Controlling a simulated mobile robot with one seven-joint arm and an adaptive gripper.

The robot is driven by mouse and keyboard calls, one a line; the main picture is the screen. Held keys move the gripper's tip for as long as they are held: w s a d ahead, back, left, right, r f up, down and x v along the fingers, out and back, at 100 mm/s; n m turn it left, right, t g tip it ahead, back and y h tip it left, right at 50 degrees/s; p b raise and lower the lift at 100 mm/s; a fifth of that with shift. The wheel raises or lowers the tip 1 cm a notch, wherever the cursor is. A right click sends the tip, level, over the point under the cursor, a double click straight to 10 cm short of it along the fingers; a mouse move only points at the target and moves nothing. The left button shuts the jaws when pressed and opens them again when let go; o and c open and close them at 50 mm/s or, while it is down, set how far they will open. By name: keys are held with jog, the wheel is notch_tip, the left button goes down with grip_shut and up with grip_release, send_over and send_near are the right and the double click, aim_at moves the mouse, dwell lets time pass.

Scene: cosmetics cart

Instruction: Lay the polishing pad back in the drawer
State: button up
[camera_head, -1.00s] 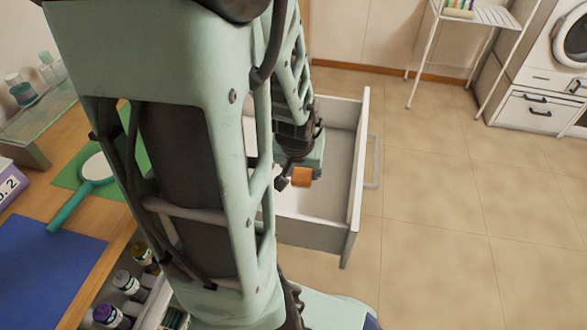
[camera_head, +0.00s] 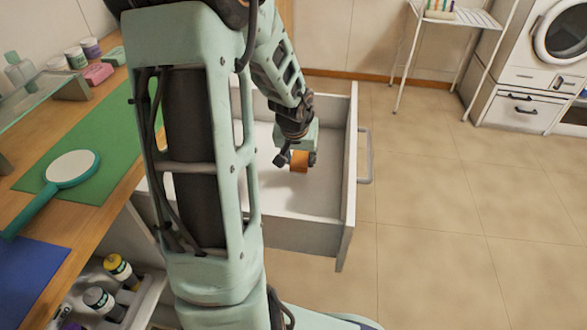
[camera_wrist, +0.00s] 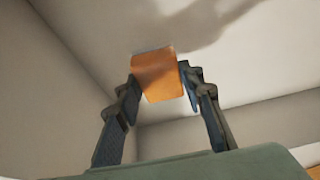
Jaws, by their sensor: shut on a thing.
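The polishing pad is an orange block (camera_head: 299,162) with a paler layer along one edge. It is held between the fingertips of my gripper (camera_head: 292,160). The drawer (camera_head: 320,205) is white and pulled open, and my gripper is over its inside. In the wrist view the orange pad (camera_wrist: 158,78) sits between the two fingers of my gripper (camera_wrist: 160,82), with the pale drawer floor (camera_wrist: 240,60) beyond it. A shadow lies on that floor. I cannot tell whether the pad touches the floor. My arm hides the drawer's left part.
A wooden counter (camera_head: 75,215) at the left bears a green mat (camera_head: 110,165), a round mirror (camera_head: 72,168) with a teal handle and a blue mat (camera_head: 25,275). Bottles (camera_head: 120,268) stand in a compartment below. Open floor lies right of the drawer, with a white rack (camera_head: 470,20) behind.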

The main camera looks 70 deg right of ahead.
aim_at(300, 167)
jog(key=shift+w+d+f, duration=0.1)
jog(key=shift+d+f, duration=0.25)
jog(key=shift+f, duration=0.05)
jog(key=shift+a+b+x, duration=0.2)
jog(key=shift+b+x, duration=0.15)
jog(key=shift+x, duration=0.55)
jog(key=shift+a+b+x, duration=0.2)
jog(key=shift+b+x, duration=0.15)
jog(key=shift+x, duration=0.55)
jog(key=shift+f, duration=0.25)
jog(key=shift+f, duration=0.15)
jog(key=o, duration=1.1)
